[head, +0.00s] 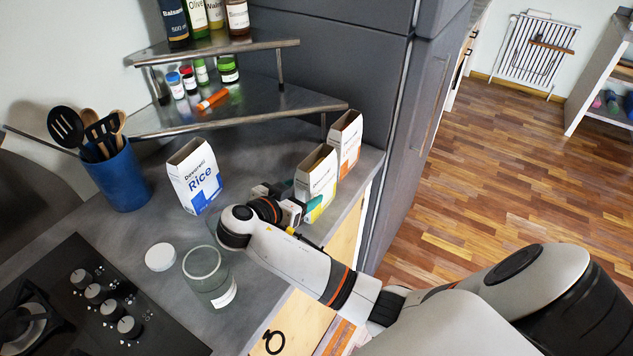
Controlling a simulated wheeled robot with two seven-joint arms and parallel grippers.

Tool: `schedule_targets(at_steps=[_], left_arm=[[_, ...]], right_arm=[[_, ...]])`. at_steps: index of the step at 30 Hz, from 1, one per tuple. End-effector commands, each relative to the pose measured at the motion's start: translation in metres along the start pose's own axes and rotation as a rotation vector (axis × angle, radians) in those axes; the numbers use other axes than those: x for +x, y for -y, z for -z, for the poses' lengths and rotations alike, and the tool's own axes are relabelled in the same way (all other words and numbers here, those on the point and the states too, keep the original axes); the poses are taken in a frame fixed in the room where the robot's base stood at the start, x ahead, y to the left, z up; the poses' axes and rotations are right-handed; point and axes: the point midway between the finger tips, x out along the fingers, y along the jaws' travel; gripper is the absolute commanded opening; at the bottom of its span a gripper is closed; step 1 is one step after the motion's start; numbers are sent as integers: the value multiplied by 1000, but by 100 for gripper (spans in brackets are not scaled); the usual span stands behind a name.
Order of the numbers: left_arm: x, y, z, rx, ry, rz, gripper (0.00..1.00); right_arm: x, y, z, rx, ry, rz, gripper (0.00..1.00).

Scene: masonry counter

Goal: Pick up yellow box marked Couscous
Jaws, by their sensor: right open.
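A white box with yellow and green colouring near its base (318,174) stands on the grey counter near its right edge. Its label is too small to read for certain, and its lower left is partly hidden by my gripper. My right gripper (285,197) is open at the lower left side of this box, low over the counter. Its fingers are small and partly hidden by the wrist, so I cannot tell whether they touch the box. My left gripper is not in view.
A white and orange box (346,142) stands close behind. A blue-marked Rice box (195,176) stands to the left. A metal corner shelf (240,108) overhangs the back, and a blue utensil pot (118,180) stands left.

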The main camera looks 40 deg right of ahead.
Motion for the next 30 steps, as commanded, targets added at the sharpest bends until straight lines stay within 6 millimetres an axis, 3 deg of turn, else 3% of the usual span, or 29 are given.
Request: schedule_targets(at_steps=[7,17,30], left_arm=[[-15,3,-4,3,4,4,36],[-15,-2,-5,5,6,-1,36],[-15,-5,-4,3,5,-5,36]], right_arm=[[40,1,-3,-2,2,3,69],[47,0,0,1,0,0,69],[47,0,-1,0,0,1,0]])
